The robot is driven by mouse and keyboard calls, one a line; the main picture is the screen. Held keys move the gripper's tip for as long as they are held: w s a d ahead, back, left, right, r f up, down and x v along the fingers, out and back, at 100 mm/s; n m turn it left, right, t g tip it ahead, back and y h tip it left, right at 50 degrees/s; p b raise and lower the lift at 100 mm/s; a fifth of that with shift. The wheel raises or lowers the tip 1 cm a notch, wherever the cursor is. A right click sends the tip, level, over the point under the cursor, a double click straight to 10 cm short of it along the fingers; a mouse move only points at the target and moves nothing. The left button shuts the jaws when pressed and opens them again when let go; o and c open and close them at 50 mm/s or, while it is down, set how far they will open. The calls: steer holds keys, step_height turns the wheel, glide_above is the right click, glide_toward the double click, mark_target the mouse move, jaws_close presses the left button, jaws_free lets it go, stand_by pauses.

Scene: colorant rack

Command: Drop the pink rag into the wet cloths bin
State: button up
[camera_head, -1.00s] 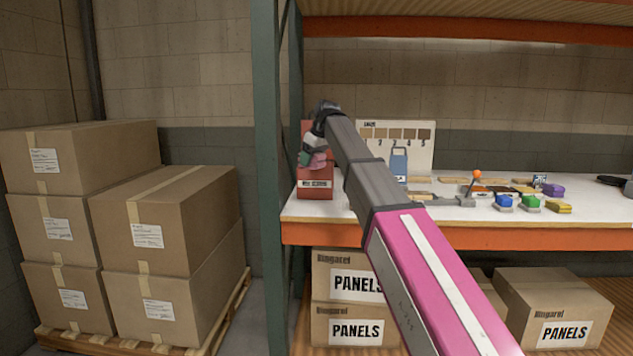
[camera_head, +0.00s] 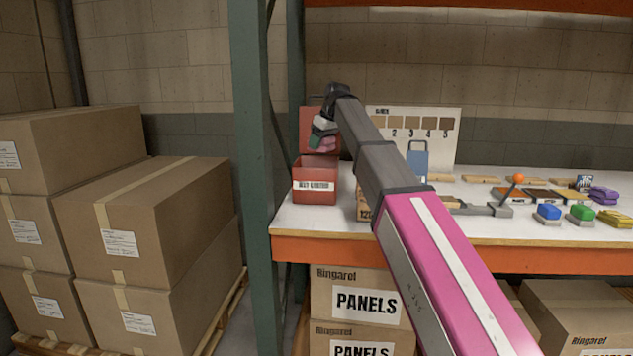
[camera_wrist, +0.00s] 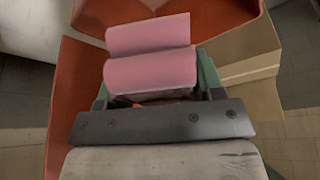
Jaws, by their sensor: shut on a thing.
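The pink rag (camera_wrist: 150,70) is pinched in my gripper (camera_wrist: 158,98), which is shut on it, and it looks folded or rolled in the wrist view. The wet cloths bin (camera_head: 314,186) is a red box with a white label and a raised red back, at the left end of the shelf. My gripper is above the bin's opening in the head view. In the wrist view red bin walls (camera_wrist: 62,85) lie around and below the rag. The bin's inside is mostly hidden.
A green rack post (camera_head: 254,170) stands just left of the bin. A colour-sample board (camera_head: 440,150) stands behind my arm. Blue (camera_head: 547,212), green (camera_head: 581,213) and yellow (camera_head: 616,219) blocks sit to the right. Cardboard boxes (camera_head: 150,220) are stacked at left.

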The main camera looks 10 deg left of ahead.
mark_target(328, 137)
steer(key=shift+f, duration=2.8)
steer(key=o, duration=1)
steer(key=v, duration=1)
steer(key=shift+s+d+r, duration=0.1)
steer(key=shift+d+r, duration=0.1)
steer(key=shift+r, duration=0.15)
